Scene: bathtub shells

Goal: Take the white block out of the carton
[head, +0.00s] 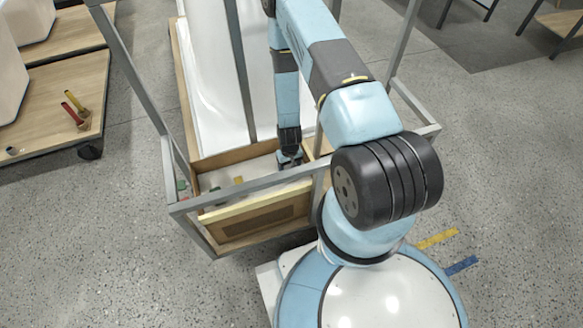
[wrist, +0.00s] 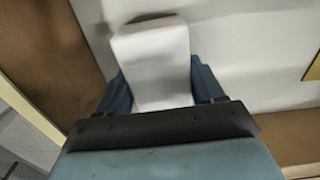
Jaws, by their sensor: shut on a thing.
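The white block (wrist: 155,65) stands out between the two fingers of my gripper (wrist: 162,88) in the wrist view. The fingers are shut on its sides. The brown carton (wrist: 45,40) surrounds it, with a pale bottom behind the block. In the head view my gripper (head: 291,160) reaches down into the right part of the carton (head: 262,221). The block is hidden there by my arm. I cannot tell whether the block touches the carton's bottom.
A grey metal frame (head: 255,187) runs around the carton, with posts at its corners. A white bathtub shell (head: 210,75) stands behind the carton. Small items (head: 238,181) lie in the carton's left part. A wooden dolly (head: 55,100) is at the left.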

